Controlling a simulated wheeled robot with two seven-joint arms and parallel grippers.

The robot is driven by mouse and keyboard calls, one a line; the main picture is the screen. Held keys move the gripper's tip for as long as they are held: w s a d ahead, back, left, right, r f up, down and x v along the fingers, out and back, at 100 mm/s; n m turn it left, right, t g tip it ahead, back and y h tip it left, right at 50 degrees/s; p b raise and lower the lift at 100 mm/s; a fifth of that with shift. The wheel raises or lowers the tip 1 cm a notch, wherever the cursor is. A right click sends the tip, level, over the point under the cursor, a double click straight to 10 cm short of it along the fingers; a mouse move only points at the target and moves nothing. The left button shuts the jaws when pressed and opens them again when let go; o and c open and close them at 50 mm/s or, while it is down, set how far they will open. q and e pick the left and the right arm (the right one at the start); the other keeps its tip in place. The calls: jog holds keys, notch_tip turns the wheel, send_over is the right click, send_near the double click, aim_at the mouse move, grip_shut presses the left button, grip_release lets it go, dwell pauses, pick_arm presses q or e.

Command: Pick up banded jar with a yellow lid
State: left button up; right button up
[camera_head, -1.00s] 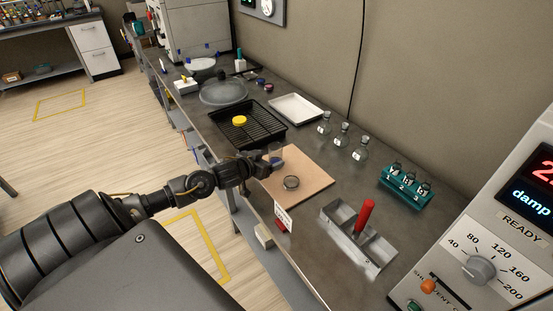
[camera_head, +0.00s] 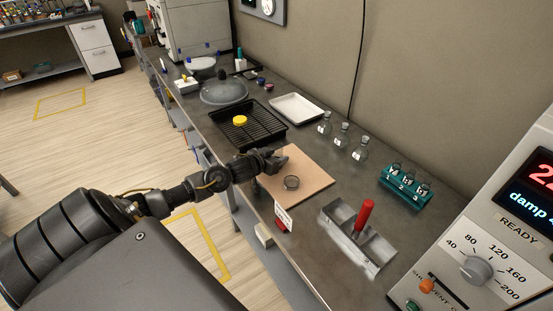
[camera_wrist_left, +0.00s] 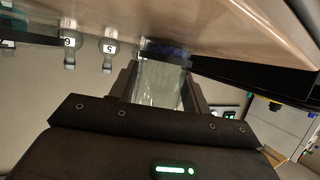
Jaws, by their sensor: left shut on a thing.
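My left gripper (camera_head: 281,158) is at the far left part of the tan board. In the left wrist view, its two fingers (camera_wrist_left: 160,78) are shut on a clear glass jar (camera_wrist_left: 158,88) with a dark blue band (camera_wrist_left: 168,52) at the end near the board. In the head view the gripper mostly hides this jar; I cannot tell whether it touches the board. A round yellow lid (camera_head: 240,120) lies on the black rack tray, apart from the gripper. My right gripper is not in view.
The tan board (camera_head: 315,180) carries a small round glass dish (camera_head: 291,183). Around it are the black tray (camera_head: 262,141), several flasks (camera_head: 341,137), a teal vial rack (camera_head: 405,190) and a grey divided caddy (camera_head: 375,257) with a red handle (camera_head: 365,214). A white tray (camera_head: 297,107) stands behind.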

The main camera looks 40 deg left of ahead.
aim_at(280, 147)
pick_arm(q)
jog(key=shift+c, duration=0.9)
jog(key=shift+r, duration=0.1)
jog(key=shift+r, duration=0.55)
notch_tip(280, 147, up, 2)
jog(key=shift+r, duration=0.2)
jog(key=s+a+r, duration=0.1)
jog(key=s+r, duration=0.8)
jog(key=s, duration=0.5)
jog(key=shift+a+r+p, duration=0.2)
jog(key=shift+a+p, duration=0.2)
jog(key=shift+p, duration=0.05)
jog(key=shift+w, duration=0.1)
